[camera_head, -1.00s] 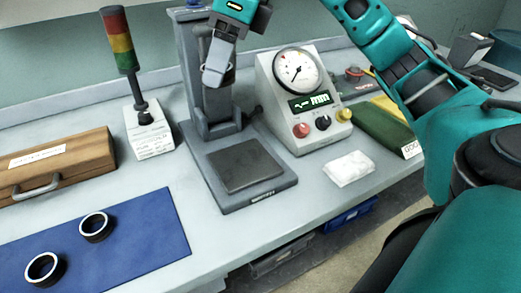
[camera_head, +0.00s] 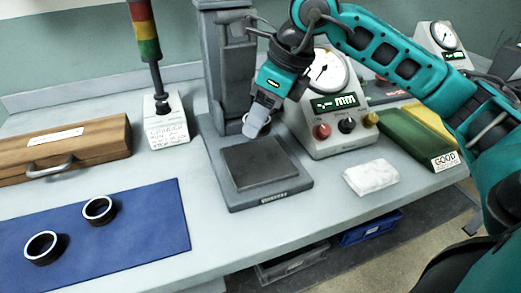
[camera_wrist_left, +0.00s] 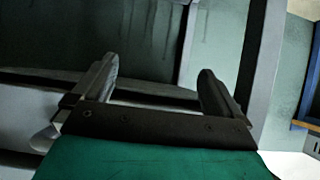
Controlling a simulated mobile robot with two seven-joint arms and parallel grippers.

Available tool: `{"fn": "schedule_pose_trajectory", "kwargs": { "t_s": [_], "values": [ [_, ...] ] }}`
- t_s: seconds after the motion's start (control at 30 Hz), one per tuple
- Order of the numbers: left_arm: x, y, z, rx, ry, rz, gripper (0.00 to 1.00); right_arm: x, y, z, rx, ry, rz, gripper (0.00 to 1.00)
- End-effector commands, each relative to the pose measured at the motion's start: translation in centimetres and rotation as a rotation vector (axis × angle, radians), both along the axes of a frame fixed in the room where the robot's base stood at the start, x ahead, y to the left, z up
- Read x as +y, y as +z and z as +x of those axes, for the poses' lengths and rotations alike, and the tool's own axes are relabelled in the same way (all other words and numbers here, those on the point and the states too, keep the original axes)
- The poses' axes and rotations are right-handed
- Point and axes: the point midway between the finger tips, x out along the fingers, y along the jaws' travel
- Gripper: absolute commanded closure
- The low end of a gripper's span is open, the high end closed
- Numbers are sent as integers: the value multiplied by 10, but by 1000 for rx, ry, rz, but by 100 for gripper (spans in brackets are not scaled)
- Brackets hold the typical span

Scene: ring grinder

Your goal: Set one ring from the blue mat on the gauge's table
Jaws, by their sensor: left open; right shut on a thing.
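Two dark rings with bright rims, a nearer one (camera_head: 41,247) and a farther one (camera_head: 98,209), lie on the blue mat (camera_head: 150,215) at the lower left. The gauge stand has a flat dark table (camera_head: 262,163) on its base and a grey column (camera_head: 228,70) behind. My right gripper (camera_head: 252,130) is over the back of the table, pointing down, shut on a ring mostly hidden by its fingers. The gap to the table is hard to judge. My left gripper (camera_wrist_left: 157,85) is open and empty in the left wrist view; it is outside the head view.
The readout box (camera_head: 338,125) with dial stands right of the gauge table. A white cloth (camera_head: 371,177) lies in front of it, a green case (camera_head: 418,138) farther right. A signal lamp (camera_head: 146,40) and wooden box (camera_head: 65,150) stand left. Bench between mat and gauge is clear.

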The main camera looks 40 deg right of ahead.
Motion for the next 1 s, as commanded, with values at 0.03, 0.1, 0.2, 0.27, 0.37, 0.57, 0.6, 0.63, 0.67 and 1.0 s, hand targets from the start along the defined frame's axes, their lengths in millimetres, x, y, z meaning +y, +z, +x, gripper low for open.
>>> {"fn": "schedule_pose_trajectory", "kwargs": {
  "t_s": [0.03,0.1,0.2,0.27,0.37,0.57,0.6,0.63,0.67,1.0],
  "values": [
    [-1,-1,1,-4,-2,-2,0,-1,-12,-1,3,-1,-1,80],
    [-2,-1,2,-4,-4,-4,0,0,-21,0,1,-1,0,80],
    [-3,-1,2,-4,-7,-5,0,0,-27,0,-1,-1,1,80],
    [-4,-2,2,-4,-8,-5,0,0,-32,0,0,-1,0,80],
    [-5,-4,2,-4,-10,-7,0,0,-48,-1,2,-1,-1,80],
    [-8,-2,4,-6,-15,-11,0,0,-69,0,-1,0,1,80],
    [-8,-2,4,-8,-15,-11,0,0,-70,0,-2,1,1,80],
    [-8,-1,4,-9,-15,-12,0,0,-70,0,-2,1,0,80],
    [-8,-1,5,-9,-15,-12,0,0,-70,0,-3,1,1,80],
    [-8,-5,5,-7,-15,-12,0,0,-73,0,-1,0,1,42]
  ]
}}
